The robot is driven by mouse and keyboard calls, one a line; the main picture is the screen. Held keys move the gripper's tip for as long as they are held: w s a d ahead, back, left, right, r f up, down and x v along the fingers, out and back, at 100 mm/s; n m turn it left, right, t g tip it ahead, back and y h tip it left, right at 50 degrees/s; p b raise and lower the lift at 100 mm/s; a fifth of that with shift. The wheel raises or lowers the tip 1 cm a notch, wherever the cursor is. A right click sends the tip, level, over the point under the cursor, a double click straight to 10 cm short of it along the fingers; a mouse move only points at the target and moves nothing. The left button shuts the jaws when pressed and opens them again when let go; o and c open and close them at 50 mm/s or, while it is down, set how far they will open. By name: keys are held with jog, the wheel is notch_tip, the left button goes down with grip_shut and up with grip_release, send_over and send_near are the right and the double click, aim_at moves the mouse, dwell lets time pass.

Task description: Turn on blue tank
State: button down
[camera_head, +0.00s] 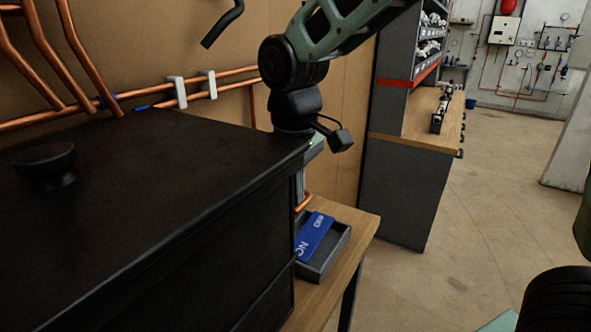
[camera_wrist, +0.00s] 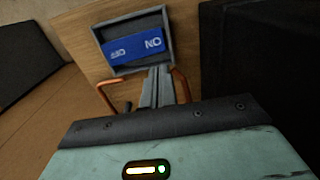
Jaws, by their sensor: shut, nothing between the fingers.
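I see no tank that is clearly blue. A large black box-shaped body (camera_head: 130,190) with a round knob (camera_head: 48,165) on top fills the left of the head view. Copper pipe (camera_wrist: 183,84) shows on both sides of the fingers. In the head view the black body's edge partly hides my gripper.
The tray rests on a wooden bench (camera_head: 360,222). Copper pipes (camera_head: 233,77) with white clips and blue parts run along the wall. A grey shelf unit with a wooden worktop (camera_head: 400,140) stands behind. The floor (camera_head: 470,230) at right is mostly clear.

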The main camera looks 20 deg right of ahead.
jog(key=shift+r+b, duration=0.35)
jog(key=shift+r, duration=2.3)
jog(key=s+d+f+m+t, duration=0.1)
jog(key=s+d+f+m, duration=0.25)
jog(key=d+f, duration=0.35)
jog(key=s+d+f+m+t, duration=0.1)
jog(key=s+d+f+m, duration=0.1)
jog(key=d+f+m, duration=0.35)
jog(key=s+a+f+n+g+b, duration=0.1)
jog(key=s+a+f+n+b, duration=0.2)
jog(key=s+a, duration=0.4)
jog(key=s+a+f+n+g+b, duration=0.1)
jog(key=s+a+f+n+b, duration=0.3)
jog(key=a, duration=0.5)
jog(key=s+n, duration=0.2)
jog(key=shift+s+a+f+n+y, duration=0.2)
jog(key=shift+s+a+n+y, duration=0.1)
jog(key=shift+s+y, duration=0.1)
